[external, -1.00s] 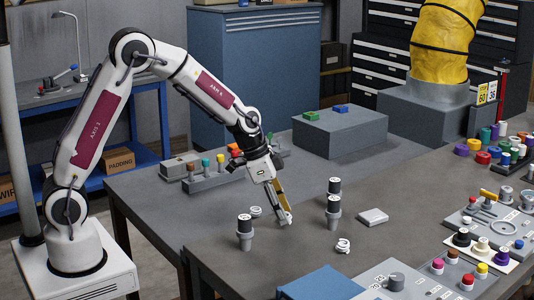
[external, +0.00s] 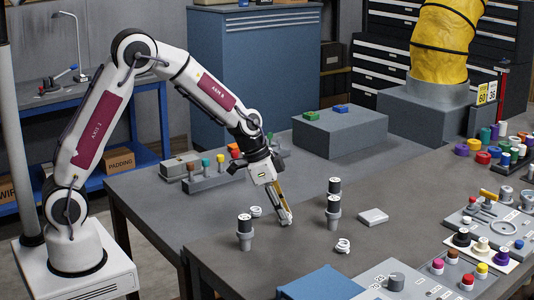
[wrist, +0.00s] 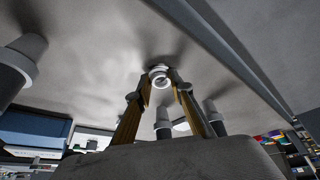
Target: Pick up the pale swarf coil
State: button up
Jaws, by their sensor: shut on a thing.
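In the wrist view, a pale swarf coil (wrist: 159,71) sits between the fingertips of my gripper (wrist: 161,84), which is shut on it. In the external view my gripper (external: 287,219) points down close to the dark table top, and the coil in it is too small to make out. Whether it touches the table I cannot tell. Two other whitish coils lie on the table, one left of my gripper (external: 256,211) and one to its right and nearer the camera (external: 343,246).
A blue block (external: 320,284) is at the front. The table (external: 290,262) between is clear.

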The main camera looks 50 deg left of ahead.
notch_tip(320, 180, up, 10)
dwell(0.9)
dwell(0.6)
jog(key=a+f+n, duration=0.2)
jog(key=a, duration=1.1)
jog(key=s+a+f+n+t+y, duration=0.1)
jog(key=a+f+n, duration=0.1)
jog(key=a, duration=1.2)
jog(key=shift+f, duration=0.35)
jog(key=shift+d, duration=0.1)
